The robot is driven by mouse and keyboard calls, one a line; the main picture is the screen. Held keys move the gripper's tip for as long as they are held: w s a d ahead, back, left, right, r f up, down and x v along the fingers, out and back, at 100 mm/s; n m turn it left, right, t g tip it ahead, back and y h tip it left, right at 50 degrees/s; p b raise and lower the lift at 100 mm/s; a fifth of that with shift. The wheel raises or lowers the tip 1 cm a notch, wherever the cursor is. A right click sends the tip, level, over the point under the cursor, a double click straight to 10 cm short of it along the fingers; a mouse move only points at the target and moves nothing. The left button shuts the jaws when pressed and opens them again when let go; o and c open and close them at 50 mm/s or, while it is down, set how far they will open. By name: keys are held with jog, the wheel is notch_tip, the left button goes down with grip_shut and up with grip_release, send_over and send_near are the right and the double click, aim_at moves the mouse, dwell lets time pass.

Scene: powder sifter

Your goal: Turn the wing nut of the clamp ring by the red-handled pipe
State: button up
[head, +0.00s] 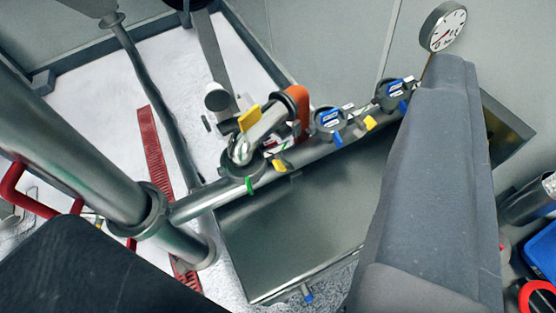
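A thick grey pipe (70,150) slants in from the left. A red loop handle (14,190) shows beside it at the left edge. A metal clamp-like collar (152,208) sits around the pipe's lower end, where it meets a thinner horizontal pipe (195,204). I cannot make out a wing nut on the collar. My gripper (260,150) shows as a dark finger at the lower left and a grey finger at the right. The fingers are wide apart, with nothing held between them. The dark finger covers the area below the red handle.
Fittings with yellow, orange and blue parts (330,119) line the horizontal pipe. A metal box (300,220) lies below it, and a round gauge (443,27) is at the upper right. White powder covers the tray floor (90,85). A blue bin (540,250) is at the right edge.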

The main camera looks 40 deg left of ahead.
jog(key=w+d+f+n+t+h, duration=0.15)
jog(key=w+d+f+n, duration=0.3)
jog(key=w+f, duration=0.7)
jog(key=w+a+f+n+y, duration=0.1)
jog(key=w+f+n+y, duration=0.3)
jog(key=w+f, duration=0.6)
jog(key=n+g+y+b, duration=0.1)
jog(key=n+g+y, duration=0.5)
jog(key=n+y, duration=0.55)
send_near(283, 166)
jog(key=shift+m, duration=0.5)
jog(key=x, duration=0.6)
jog(key=f+x, duration=0.1)
jog(key=x, duration=0.3)
